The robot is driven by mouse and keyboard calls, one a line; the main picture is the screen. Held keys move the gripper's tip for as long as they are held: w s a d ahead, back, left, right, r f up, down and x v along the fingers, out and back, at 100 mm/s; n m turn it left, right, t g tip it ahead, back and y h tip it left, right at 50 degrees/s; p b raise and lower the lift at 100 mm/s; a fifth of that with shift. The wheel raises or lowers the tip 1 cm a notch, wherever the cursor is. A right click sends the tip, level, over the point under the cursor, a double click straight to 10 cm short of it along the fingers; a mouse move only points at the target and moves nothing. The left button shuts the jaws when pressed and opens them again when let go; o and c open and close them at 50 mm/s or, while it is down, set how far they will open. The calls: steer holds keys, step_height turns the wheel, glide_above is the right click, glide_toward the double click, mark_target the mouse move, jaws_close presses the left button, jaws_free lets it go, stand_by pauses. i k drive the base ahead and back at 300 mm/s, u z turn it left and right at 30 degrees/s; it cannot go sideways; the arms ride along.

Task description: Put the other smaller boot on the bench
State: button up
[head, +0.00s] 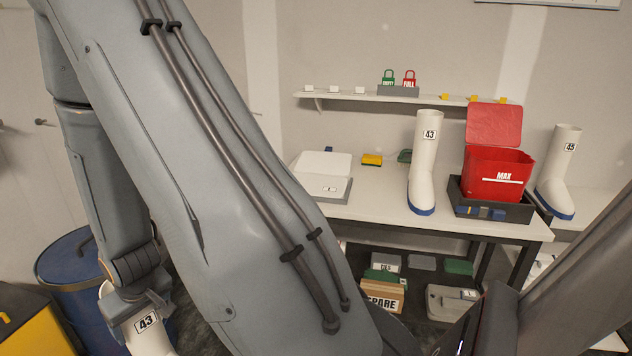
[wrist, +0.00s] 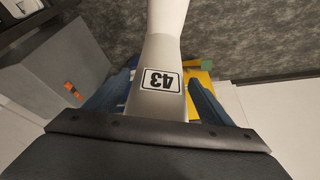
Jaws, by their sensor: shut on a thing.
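A white boot marked 43 (head: 150,342) hangs at the lower left of the head view, low and away from the bench. Its foot is cut off by the frame there. In the wrist view the boot's shaft (wrist: 158,52) lies between the blue fingers of my gripper (wrist: 157,100), which is shut on it. Another white boot marked 43 (head: 424,158), with a blue sole, stands upright on the bench (head: 378,208).
An open red box marked MAX (head: 493,172) sits in a dark tray right of the standing 43 boot. A white case (head: 322,172) is on the bench's left. A blue drum (head: 75,267) stands near the held boot. My arm hides much of the head view.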

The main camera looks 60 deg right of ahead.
mark_target(381, 191)
steer(key=z, duration=2.25)
